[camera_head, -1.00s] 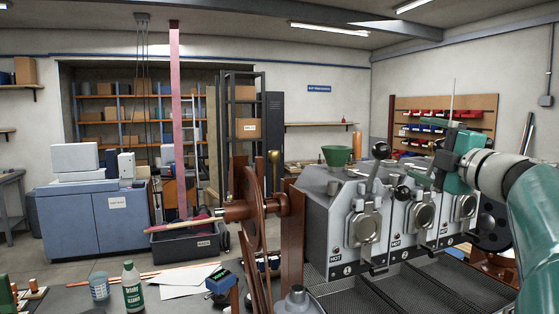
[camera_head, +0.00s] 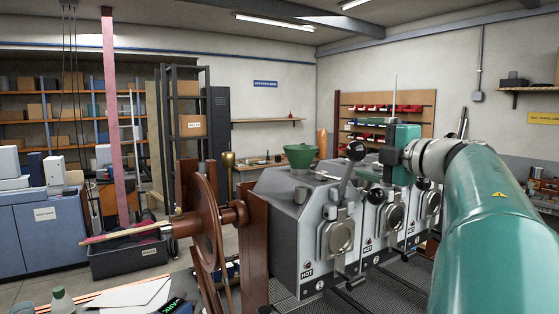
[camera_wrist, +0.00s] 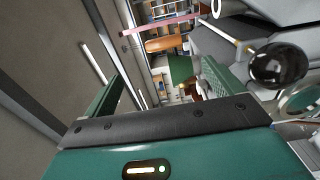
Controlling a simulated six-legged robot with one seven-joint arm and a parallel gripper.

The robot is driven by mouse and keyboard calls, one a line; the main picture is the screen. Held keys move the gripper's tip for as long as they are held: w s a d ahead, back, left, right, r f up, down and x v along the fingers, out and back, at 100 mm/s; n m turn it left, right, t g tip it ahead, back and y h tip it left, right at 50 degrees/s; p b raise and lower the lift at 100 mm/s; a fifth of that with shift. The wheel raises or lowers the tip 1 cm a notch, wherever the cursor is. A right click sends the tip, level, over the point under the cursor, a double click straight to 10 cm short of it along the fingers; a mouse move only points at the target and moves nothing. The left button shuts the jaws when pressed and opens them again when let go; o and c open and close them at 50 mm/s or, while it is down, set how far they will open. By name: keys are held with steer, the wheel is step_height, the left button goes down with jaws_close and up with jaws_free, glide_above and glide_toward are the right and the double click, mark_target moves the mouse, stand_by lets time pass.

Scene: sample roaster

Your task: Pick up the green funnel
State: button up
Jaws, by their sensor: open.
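The green funnel (camera_head: 300,156) stands wide end up on top of the grey roaster (camera_head: 283,190), near its left end. In the wrist view a green shape that looks like the funnel (camera_wrist: 181,68) shows beyond and between my fingers, partly beside the right finger. My gripper (camera_head: 372,168) is to the right of the funnel, above the roaster's right part, and apart from it. In the wrist view my gripper (camera_wrist: 158,80) is open with its two green fingers spread and nothing between them.
Black ball-ended levers (camera_head: 355,151) rise between the funnel and my gripper. One black ball (camera_wrist: 279,66) is close on the right in the wrist view. A brown wheel (camera_head: 207,220) stands left of the roaster. A copper-coloured cylinder (camera_head: 322,143) shows behind.

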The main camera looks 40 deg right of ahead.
mark_target(324, 143)
steer(key=w, duration=0.9)
steer(key=w+d, duration=0.1)
steer(key=w, duration=0.4)
steer(key=shift+w+f, duration=0.2)
steer(key=shift+f, duration=0.1)
steer(key=shift+s, duration=0.1)
steer(key=shift+c, duration=0.8)
steer(key=c, duration=1)
steer(key=shift+a+r, duration=0.1)
steer(key=shift+r, duration=0.05)
